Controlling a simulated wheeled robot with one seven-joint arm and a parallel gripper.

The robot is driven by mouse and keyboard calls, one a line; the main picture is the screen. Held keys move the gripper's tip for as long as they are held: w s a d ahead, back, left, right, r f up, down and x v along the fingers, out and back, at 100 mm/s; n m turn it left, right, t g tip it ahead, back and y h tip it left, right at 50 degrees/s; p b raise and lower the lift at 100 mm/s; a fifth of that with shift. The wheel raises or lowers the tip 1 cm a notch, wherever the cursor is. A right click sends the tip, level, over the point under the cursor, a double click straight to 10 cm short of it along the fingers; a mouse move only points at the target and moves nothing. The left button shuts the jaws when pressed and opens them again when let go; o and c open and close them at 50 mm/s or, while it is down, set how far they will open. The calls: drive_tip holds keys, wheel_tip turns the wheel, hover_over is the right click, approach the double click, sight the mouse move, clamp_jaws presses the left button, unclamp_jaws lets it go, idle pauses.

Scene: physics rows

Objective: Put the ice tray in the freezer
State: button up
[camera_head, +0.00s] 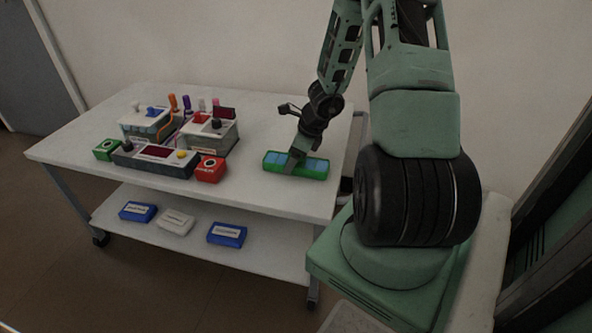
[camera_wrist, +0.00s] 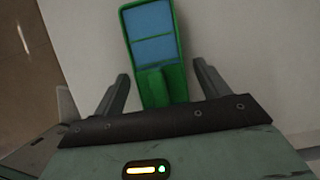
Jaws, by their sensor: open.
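The ice tray (camera_head: 315,165) is a green tray with blue compartments, lying flat on the white table top near its right side. It also shows in the wrist view (camera_wrist: 152,38), running lengthwise away from my gripper. My gripper (camera_wrist: 160,85) is open, with one finger on each side of the tray's near green end and a gap visible at each side. In the head view my gripper (camera_head: 294,160) is down at the tray, its fingers partly unclear there. I cannot tell whether the fingers touch the table. No freezer can be made out.
A control box with a dark display (camera_head: 155,155), a red block (camera_head: 210,170), a green block (camera_head: 107,150) and several tools stand on the table's left half. Blue and white boxes (camera_head: 176,221) lie on the lower shelf (camera_head: 270,250). The table top (camera_head: 255,190) in front of the tray is clear.

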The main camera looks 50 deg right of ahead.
drive_tip(key=shift+c, duration=0.3)
drive_tip(key=c, duration=1.1)
wheel_tip(320, 180, up, 10)
drive_tip(key=p, duration=0.6)
drive_tip(key=shift+p, duration=0.3)
drive_tip(key=shift+c, duration=0.2)
drive_tip(key=w+a+n+g+h, duration=0.1)
drive_tip(key=w+a+n+g, duration=0.25)
drive_tip(key=a+n, duration=1)
drive_tip(key=w+a+n+g+h, duration=0.1)
drive_tip(key=w+a+n+g, duration=0.3)
drive_tip(key=a+n, duration=0.95)
drive_tip(key=s+d+r+n+g+p, duration=0.1)
drive_tip(key=s+d+r+n+p, duration=0.2)
drive_tip(key=p, duration=1.1)
wheel_tip(320, 180, up, 2)
drive_tip(key=shift+s+d+r+n+p, duration=0.1)
drive_tip(key=shift+s+d+n+p, duration=0.25)
drive_tip(key=shift+d+n, duration=0.5)
